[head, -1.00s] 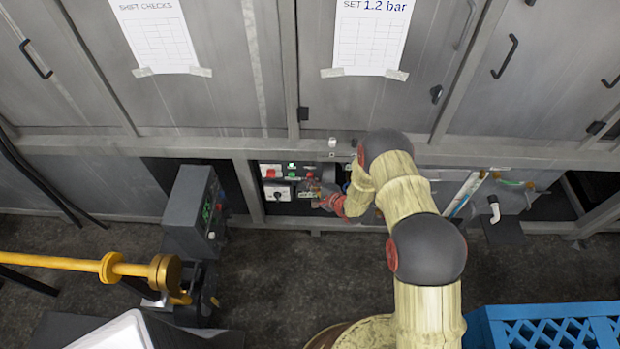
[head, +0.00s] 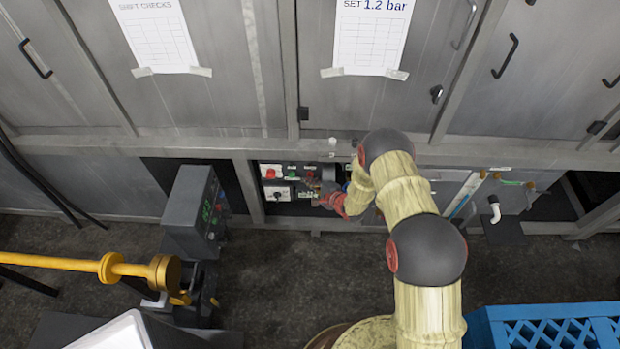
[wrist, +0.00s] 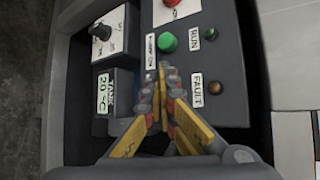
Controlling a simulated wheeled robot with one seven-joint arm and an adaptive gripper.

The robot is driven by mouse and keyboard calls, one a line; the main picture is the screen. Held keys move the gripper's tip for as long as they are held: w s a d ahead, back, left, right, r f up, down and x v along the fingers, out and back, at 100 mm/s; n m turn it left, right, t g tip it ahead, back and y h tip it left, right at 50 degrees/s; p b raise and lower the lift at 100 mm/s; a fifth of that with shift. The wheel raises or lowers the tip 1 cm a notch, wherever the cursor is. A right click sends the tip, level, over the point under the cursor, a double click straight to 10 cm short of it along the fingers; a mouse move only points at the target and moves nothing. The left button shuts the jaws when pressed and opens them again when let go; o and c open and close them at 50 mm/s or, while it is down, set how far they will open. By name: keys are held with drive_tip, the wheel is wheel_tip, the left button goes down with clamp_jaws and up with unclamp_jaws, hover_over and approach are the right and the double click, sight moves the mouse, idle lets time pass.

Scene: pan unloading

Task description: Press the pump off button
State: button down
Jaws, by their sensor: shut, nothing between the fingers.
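My gripper (wrist: 167,76) is shut and empty. In the wrist view its fingertips are over the dark control panel (wrist: 222,68), just below a green button (wrist: 167,42) in the picture. A white label (wrist: 150,52) beside that button is too small to read surely. The fingers cover the panel below the green button, so I cannot tell whether a pump off button is under them or whether they touch the panel. A red control (wrist: 172,3) on a white plate is cut off at the top edge. In the head view my gripper (head: 322,190) reaches the panel from the right.
RUN (wrist: 209,33) and FAULT (wrist: 214,88) lamps sit right of my fingers. A black knob (wrist: 101,31) and a 20 °C display (wrist: 104,93) are left. A frame beam (head: 200,147) runs above the panel. A blue crate (head: 482,325) stands at lower right.

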drive_tip(key=shift+s+p, duration=0.3)
drive_tip(key=shift+s, duration=0.65)
drive_tip(key=s+p, duration=0.1)
drive_tip(key=s, duration=0.4)
drive_tip(key=shift+a, duration=0.1)
idle(0.8)
